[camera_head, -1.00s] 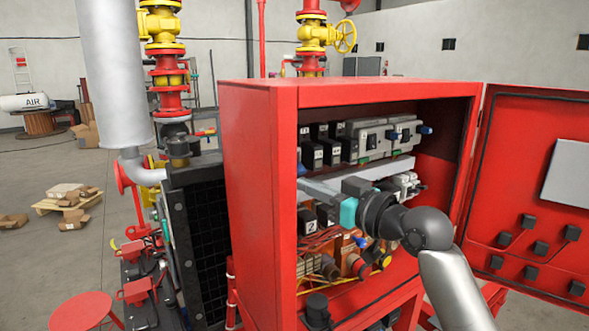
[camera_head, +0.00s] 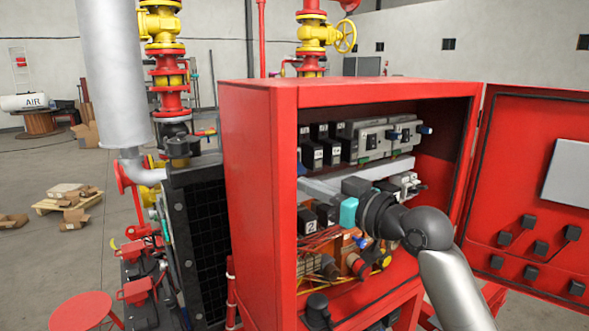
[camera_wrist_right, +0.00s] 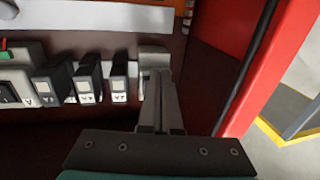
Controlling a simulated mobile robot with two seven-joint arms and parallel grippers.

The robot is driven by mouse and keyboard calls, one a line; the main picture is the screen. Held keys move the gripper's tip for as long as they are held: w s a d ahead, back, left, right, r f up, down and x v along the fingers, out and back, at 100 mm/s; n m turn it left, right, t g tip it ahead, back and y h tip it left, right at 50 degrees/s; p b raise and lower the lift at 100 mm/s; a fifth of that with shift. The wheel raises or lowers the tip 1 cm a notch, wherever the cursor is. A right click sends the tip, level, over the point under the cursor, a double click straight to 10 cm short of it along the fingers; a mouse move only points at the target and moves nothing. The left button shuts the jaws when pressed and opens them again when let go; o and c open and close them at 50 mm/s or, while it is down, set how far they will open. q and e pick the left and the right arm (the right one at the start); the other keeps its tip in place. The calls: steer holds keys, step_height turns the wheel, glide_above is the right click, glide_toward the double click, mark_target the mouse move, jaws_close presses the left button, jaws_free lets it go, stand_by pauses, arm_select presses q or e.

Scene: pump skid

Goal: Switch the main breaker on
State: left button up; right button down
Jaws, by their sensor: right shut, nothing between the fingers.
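In the head view, the open red cabinet (camera_head: 259,190) holds rows of electrical parts. Its upper row has black labelled breakers (camera_head: 312,153) and larger light grey units with black switches (camera_head: 371,138). I cannot tell for sure which is the main breaker. My right arm reaches into the cabinet; its teal wrist band (camera_head: 348,212) shows, but the fingers are hard to make out there. In the right wrist view, my right gripper (camera_wrist_right: 155,75) is shut and empty, its tips close to a pale block (camera_wrist_right: 153,57) beside several black breakers (camera_wrist_right: 88,80). Contact is unclear. My left gripper is not in view.
The cabinet door (camera_head: 530,190) stands open at the right. Pipes and wiring (camera_head: 350,262) fill the lower cabinet. A black radiator grille (camera_head: 205,240) stands outside, left of it.

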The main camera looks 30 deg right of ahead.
steer(key=shift+r, duration=0.15)
steer(key=shift+r+p, duration=0.9)
steer(key=s+b, duration=0.1)
steer(key=s, duration=0.6)
steer(key=shift+d+f+b, duration=0.25)
steer(key=shift+f+b, duration=0.1)
stand_by(0.5)
